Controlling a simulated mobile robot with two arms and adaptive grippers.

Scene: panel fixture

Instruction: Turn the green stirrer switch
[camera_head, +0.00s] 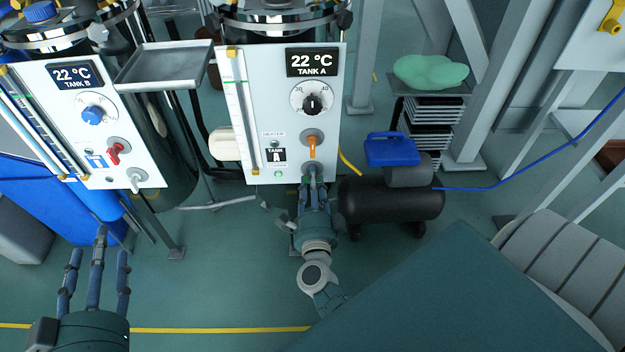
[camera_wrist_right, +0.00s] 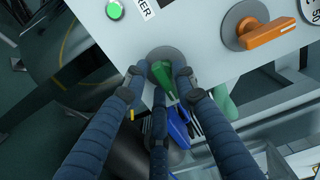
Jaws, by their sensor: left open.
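The green stirrer switch (camera_wrist_right: 165,76) shows in the right wrist view as a green handle on a round grey plate near the white panel's lower edge. My right gripper (camera_wrist_right: 158,82) has its fingers around the switch, with fingertips at either side of it; whether they press on it is unclear. In the head view my right gripper (camera_head: 313,180) is at the bottom of the Tank A panel (camera_head: 270,100), and its fingers mostly hide the switch. My left gripper (camera_head: 98,250) is open and empty, below the Tank B panel (camera_head: 130,150).
An orange handle (camera_head: 312,145) and a black dial (camera_head: 312,103) sit above the switch. A small green button (camera_wrist_right: 115,10) is beside it. A black compressor (camera_head: 390,203) stands to the right. A metal tray (camera_head: 165,65) is between the panels. Open floor lies below the panels.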

